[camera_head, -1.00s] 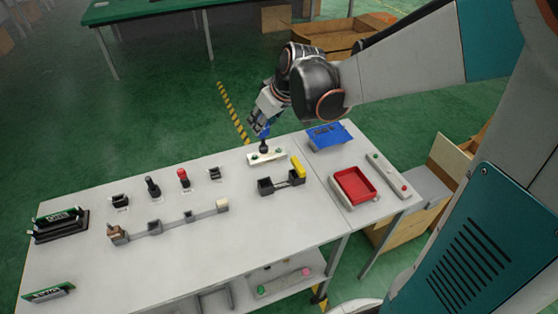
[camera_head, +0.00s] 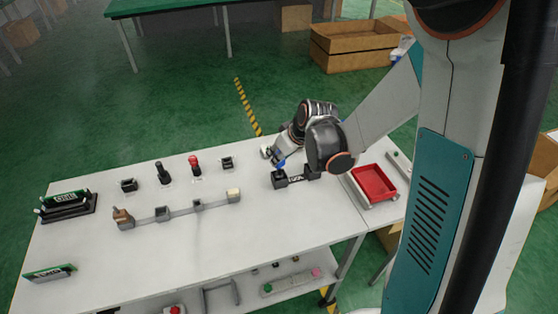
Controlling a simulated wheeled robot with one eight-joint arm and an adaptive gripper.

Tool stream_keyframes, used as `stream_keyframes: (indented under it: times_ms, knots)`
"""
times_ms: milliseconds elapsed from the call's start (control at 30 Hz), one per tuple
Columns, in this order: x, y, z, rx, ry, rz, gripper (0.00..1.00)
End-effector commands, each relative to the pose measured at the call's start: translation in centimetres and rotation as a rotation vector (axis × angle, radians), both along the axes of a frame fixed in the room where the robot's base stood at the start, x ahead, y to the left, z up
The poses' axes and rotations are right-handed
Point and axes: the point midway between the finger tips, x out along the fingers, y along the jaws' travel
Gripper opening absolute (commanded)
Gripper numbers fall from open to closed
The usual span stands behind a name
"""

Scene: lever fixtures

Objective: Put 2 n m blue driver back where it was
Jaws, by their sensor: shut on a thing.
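The blue driver (camera_head: 280,163) shows as a small blue patch between the fingers of my gripper (camera_head: 273,157). My gripper is shut on it. The driver is at the left slot of the black holder (camera_head: 295,180), near the back edge of the table. I cannot tell whether its lower end is inside the slot or just above it. My wrist and forearm cover the space behind and right of the holder, and the yellow driver is not visible.
A red tray (camera_head: 374,183) stands right of the holder. A grey rail fixture (camera_head: 175,212) lies in front left. A red-topped post (camera_head: 194,165) and a black post (camera_head: 162,172) stand further left. The table's front middle is clear.

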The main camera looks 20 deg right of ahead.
Motion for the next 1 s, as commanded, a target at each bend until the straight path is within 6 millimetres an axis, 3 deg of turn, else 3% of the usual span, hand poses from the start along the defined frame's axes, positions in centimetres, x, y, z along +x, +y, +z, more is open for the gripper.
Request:
stream_keyframes:
  times_ms: [133, 533, 567, 633, 1000]
  knots:
    - [0.1, 0.0, -2.2, 0.000, 0.000, 0.000, 0.00]
    - [0.0, 0.0, -2.7, 0.000, 0.000, 0.000, 0.00]
    - [0.0, 0.0, -2.6, 0.000, 0.000, 0.000, 0.34]
    - [0.0, 0.0, -2.5, 0.000, 0.000, 0.000, 0.47]
    - [0.0, 0.0, -2.3, 0.000, 0.000, 0.000, 0.47]
